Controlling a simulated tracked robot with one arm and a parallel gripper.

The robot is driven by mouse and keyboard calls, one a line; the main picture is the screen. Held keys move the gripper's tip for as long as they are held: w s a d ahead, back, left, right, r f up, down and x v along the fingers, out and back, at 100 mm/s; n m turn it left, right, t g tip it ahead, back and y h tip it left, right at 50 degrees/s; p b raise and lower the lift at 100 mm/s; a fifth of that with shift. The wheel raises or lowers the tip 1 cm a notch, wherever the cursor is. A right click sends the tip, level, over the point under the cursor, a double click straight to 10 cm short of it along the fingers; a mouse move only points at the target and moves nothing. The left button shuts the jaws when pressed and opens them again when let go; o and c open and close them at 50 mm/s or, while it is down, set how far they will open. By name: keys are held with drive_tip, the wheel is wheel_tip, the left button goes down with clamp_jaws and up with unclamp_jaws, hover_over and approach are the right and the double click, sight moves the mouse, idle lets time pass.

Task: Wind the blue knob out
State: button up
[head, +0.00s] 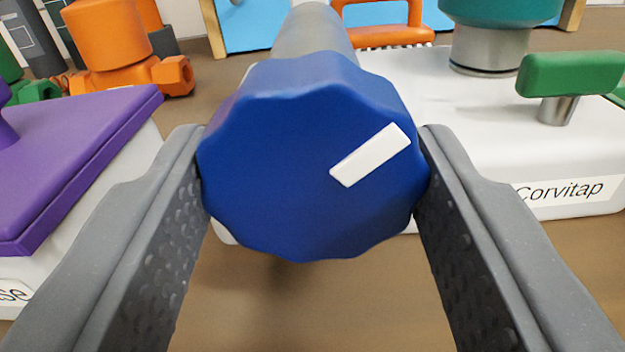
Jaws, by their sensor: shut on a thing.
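The blue knob (280,170) faces the camera in the middle of the head view. It has a scalloped rim and a white pointer mark (370,155) that points to the upper right. A grey stem (312,32) shows behind its top. My gripper (314,175) is shut on the knob, with one grey finger touching its left side and the other its right side. The knob hides most of what lies straight behind it.
A white box labelled "Corvitap" (560,190) stands at right with a green handle (570,74) and a teal knob (499,10). A purple-topped box (75,165) stands close at left. Orange fittings (112,50) are behind it. Brown tabletop (290,310) shows below the knob.

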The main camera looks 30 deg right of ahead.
drive_tip(key=n+p, duration=0.4)
drive_tip(key=n, duration=0.1)
drive_tip(key=shift+s+f+n, duration=0.1)
drive_tip(key=shift+n, duration=0.3)
drive_tip(key=shift+f+n+p, duration=0.1)
drive_tip(key=shift+n+p, duration=1.2)
drive_tip(key=shift+n, duration=0.9)
drive_tip(key=o, duration=1)
drive_tip(key=shift+c, duration=0.2)
drive_tip(key=b+v, duration=0.2)
drive_tip(key=v, duration=1.1)
drive_tip(key=shift+s+a+b, duration=0.25)
drive_tip(key=shift+s+b, duration=0.05)
drive_tip(key=shift+b, duration=0.05)
